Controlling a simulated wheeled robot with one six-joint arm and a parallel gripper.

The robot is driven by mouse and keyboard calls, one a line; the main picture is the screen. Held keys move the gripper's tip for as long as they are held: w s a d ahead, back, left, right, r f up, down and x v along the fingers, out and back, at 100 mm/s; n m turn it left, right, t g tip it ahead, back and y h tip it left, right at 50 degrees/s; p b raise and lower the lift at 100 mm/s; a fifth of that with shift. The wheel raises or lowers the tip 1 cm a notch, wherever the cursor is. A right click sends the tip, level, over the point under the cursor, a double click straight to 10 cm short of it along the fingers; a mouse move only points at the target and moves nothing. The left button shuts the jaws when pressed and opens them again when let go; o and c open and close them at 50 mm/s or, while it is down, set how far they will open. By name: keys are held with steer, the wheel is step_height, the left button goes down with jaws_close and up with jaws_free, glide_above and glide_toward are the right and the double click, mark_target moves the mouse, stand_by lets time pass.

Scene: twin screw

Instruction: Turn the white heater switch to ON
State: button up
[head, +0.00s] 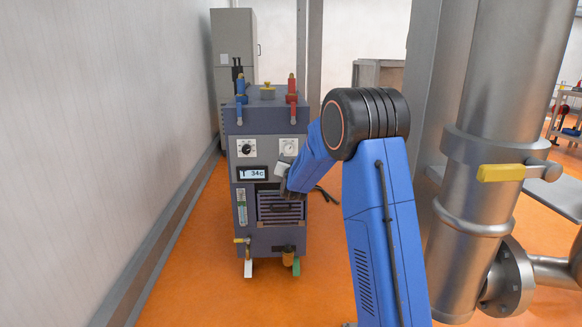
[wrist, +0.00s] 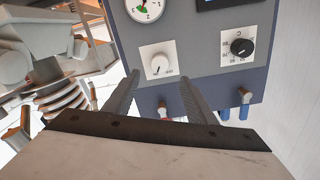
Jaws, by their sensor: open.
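The white heater switch (head: 290,147) is a round white knob on a pale square plate, at the upper right of the blue-grey machine's front (head: 268,240). In the wrist view the white switch (wrist: 158,65) shows above the space between my fingertips; its small lettering is unreadable and its setting is unclear. My gripper (head: 290,190) is in front of the machine, just below the switch plate in the head view. In the wrist view my gripper (wrist: 160,82) is open, with a dark finger on each side and nothing between them. Contact with the panel cannot be judged.
A black knob (head: 247,148) sits left of the switch, with a 34c display (head: 252,173) below. A round gauge (wrist: 144,6) shows in the wrist view. A wall is left; a thick steel pipe (head: 490,150) stands right.

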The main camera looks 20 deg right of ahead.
steer(key=v, duration=0.5)
steer(key=shift+s+a, duration=0.1)
steer(key=shift+s, duration=0.3)
steer(key=s+a+r+n+g+y, duration=0.25)
steer(key=s+a, duration=0.25)
steer(key=s, duration=0.6)
steer(key=s+a+r+n+g+y, duration=0.1)
steer(key=s+a+n+g+y, duration=0.3)
steer(key=s, duration=0.8)
steer(key=s+a+f+g, duration=0.1)
steer(key=s+f+g, duration=0.1)
steer(key=s, duration=1)
steer(key=s+a+f+n+g, duration=0.1)
steer(key=s+f, duration=0.2)
steer(key=s, duration=0.9)
steer(key=s+a+f+g, duration=0.1)
steer(key=s+f+g, duration=0.1)
steer(key=s, duration=1.1)
steer(key=shift+f+g+h, duration=0.3)
steer(key=shift+g+h, duration=0.05)
